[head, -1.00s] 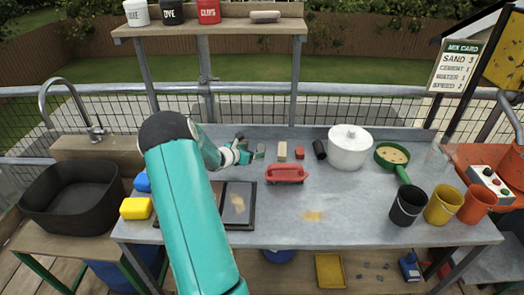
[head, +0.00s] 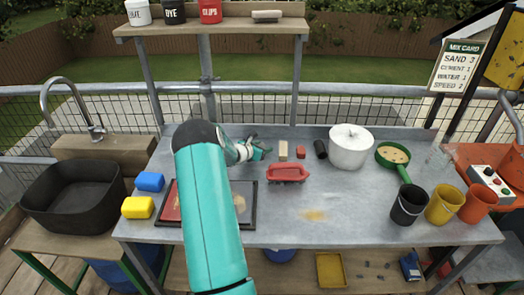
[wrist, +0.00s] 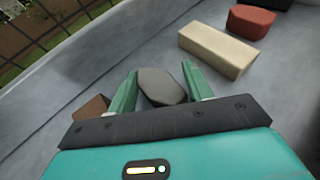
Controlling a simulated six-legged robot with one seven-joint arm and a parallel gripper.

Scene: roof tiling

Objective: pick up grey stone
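The grey stone (wrist: 162,88) lies on the grey worktop, seen in the wrist view between the two green fingers of my gripper (wrist: 160,72). The fingers stand apart on either side of it. The right finger looks very close to the stone's edge or touching it; a firm hold does not show. In the head view my gripper (head: 260,147) is low over the back of the worktop, left of the cream block (head: 283,150). The stone is hard to make out in that view.
The cream block (wrist: 217,48) and a red block (wrist: 251,21) lie to the right of the stone. A brown piece (wrist: 92,108) is partly hidden behind my gripper's left side.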

